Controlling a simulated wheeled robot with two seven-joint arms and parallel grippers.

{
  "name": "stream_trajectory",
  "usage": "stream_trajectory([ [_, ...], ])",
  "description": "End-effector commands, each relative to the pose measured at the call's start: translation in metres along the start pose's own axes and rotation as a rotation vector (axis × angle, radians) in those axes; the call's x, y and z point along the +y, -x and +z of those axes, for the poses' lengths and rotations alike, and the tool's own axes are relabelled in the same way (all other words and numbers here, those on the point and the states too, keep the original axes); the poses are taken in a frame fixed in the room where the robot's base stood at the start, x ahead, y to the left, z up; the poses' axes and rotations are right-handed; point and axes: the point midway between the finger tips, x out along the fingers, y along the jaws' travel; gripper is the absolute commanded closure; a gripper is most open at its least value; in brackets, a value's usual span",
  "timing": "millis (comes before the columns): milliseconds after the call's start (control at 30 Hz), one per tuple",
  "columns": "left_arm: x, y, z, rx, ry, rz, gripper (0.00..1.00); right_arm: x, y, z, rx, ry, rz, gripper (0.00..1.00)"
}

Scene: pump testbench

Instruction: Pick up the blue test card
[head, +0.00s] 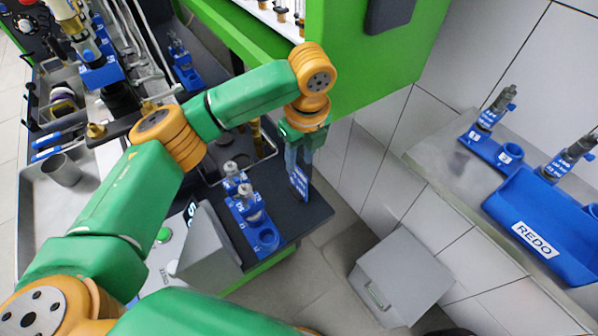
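The blue test card (299,185), with white marks on it, shows as a narrow blue piece near the right edge of the black bench top (316,207). My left gripper (298,168) reaches down from above, its fingertips right at the upper part of the card. The fingers hide that part, and I cannot tell whether they are closed on the card or only beside it. I also cannot tell whether the card touches the bench top. My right gripper is not in view.
A blue holder (264,239) with metal pump parts stands left of the card, beside a grey display box (210,250). A green cabinet (375,85) rises behind. At right, a metal shelf (440,160) carries a blue REDO tray (535,240). A grey bin (400,275) stands on the floor.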

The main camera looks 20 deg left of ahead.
Motion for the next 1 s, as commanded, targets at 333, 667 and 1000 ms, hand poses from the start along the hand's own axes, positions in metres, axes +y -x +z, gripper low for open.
stream_trajectory([
  [333,0.003,-0.042,-0.003,0.002,-0.001,0.007,0.60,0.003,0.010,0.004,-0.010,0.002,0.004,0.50],
  [667,0.002,-0.074,-0.003,-0.003,-0.001,0.000,0.60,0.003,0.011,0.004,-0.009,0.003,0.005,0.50],
  [1000,0.002,-0.074,-0.003,-0.002,-0.001,0.000,1.00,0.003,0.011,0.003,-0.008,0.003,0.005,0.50],
])
